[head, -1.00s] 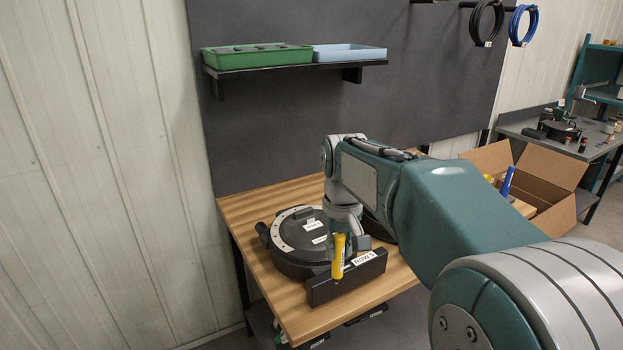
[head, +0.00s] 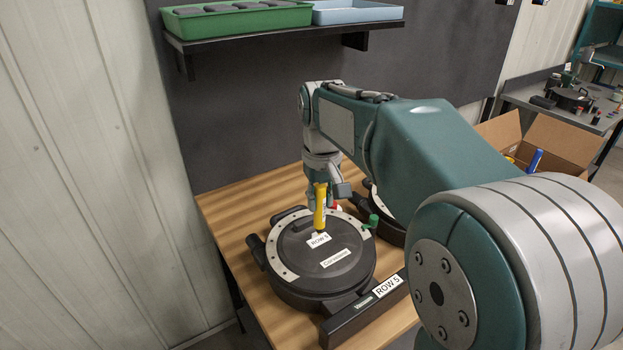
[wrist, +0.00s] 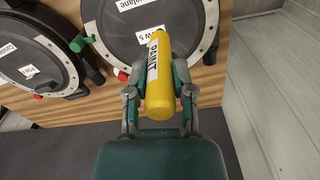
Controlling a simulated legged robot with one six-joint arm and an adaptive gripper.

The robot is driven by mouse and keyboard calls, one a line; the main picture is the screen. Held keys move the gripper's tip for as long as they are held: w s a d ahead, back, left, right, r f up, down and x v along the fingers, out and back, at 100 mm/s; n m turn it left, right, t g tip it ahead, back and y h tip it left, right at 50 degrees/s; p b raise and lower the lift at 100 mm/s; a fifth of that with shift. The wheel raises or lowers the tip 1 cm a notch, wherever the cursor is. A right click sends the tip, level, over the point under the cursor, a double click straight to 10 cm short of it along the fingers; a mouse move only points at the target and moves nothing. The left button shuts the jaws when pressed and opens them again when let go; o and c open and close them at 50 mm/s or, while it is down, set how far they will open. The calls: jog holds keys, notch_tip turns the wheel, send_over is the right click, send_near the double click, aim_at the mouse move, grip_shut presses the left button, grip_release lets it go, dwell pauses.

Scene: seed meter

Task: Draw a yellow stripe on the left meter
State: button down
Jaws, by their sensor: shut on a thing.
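My gripper (wrist: 160,78) is shut on a yellow paint marker (wrist: 160,90), which is labelled PAINT. In the head view the marker (head: 320,208) stands roughly upright over the lid of the left meter (head: 300,262). That meter is a round black unit with a pale bolted rim, a ROW 5 label and a second white label. In the wrist view the left meter (wrist: 112,32) lies beyond the gripper, with the marker's far end over its lid by the label. I cannot tell whether the tip touches. My gripper (head: 328,188) partly hides the meter's back edge.
A second round meter (wrist: 30,68) sits beside it, mostly behind my arm in the head view. A green lever (head: 371,221) is at the left meter's right rim. A black block with a ROW 5 sign (head: 388,286) is in front. A shelf (head: 290,36) with trays hangs above the wooden bench (head: 232,214).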

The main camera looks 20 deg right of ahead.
aim_at(321, 224)
jog(key=shift+w+d, duration=0.1)
jog(key=shift+w, duration=0.1)
jog(key=shift+d+f, duration=0.1)
jog(key=shift+f, duration=3.05)
jog(key=shift+s+f, duration=0.1)
jog(key=shift+f, duration=0.2)
jog(key=shift+w+d, duration=0.25)
jog(key=shift+d, duration=0.5)
jog(key=shift+w+d, duration=0.25)
jog(key=shift+d, duration=0.5)
jog(key=shift+w+d, duration=0.25)
jog(key=shift+d, duration=0.5)
dwell(0.8)
jog(key=shift+r, duration=0.1)
jog(key=shift+r, duration=2.95)
